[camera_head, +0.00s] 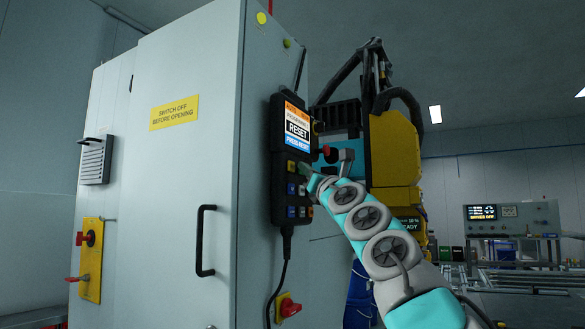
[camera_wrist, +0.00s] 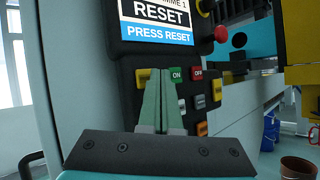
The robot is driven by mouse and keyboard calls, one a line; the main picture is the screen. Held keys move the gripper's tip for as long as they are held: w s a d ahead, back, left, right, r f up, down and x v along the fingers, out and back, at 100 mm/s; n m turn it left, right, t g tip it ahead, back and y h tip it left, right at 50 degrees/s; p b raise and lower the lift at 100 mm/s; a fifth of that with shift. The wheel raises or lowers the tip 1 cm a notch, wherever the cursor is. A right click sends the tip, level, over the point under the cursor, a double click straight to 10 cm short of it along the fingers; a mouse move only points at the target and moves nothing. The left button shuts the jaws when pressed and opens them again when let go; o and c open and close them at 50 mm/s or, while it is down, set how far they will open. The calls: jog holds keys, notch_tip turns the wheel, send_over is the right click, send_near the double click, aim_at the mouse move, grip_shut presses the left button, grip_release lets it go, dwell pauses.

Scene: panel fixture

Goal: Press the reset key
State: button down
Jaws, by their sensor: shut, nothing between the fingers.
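A black control pendant (camera_head: 279,205) hangs on the side of the grey cabinet. Its screen (camera_head: 297,128) reads RESET and PRESS RESET; the screen also shows in the wrist view (camera_wrist: 160,33). Below the screen, the wrist view shows a green ON key (camera_wrist: 177,73), a red OFF key (camera_wrist: 198,72) and several yellow, orange and pale keys. I cannot read which one is the reset key. My gripper (camera_wrist: 159,71) is shut and empty, its tips in front of the key panel, partly covering a yellow key (camera_wrist: 141,79). I cannot tell whether the tips touch. My gripper also shows in the head view (camera_head: 307,170).
A red knob (camera_wrist: 221,34) sticks out at the pendant's right side. The cabinet (camera_head: 180,180) has a black handle (camera_head: 202,240). A yellow machine (camera_head: 394,150) stands close on the right. A cable (camera_head: 282,270) hangs below the pendant.

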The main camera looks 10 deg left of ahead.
jog(key=shift+a, duration=0.1)
dwell(0.5)
jog(key=shift+w+a+p, duration=0.1)
jog(key=shift+a+p, duration=0.2)
jog(key=shift+w+a, duration=0.15)
jog(key=shift+a, duration=0.25)
dwell(0.6)
jog(key=shift+d, duration=0.15)
jog(key=shift+s+d+b, duration=0.3)
jog(key=shift+d+b, duration=0.25)
jog(key=shift+d, duration=0.1)
dwell(0.3)
jog(key=d, duration=0.1)
jog(key=s+d+b, duration=0.1)
jog(key=d, duration=0.1)
jog(key=d+b, duration=0.1)
jog(key=shift+s+d, duration=0.35)
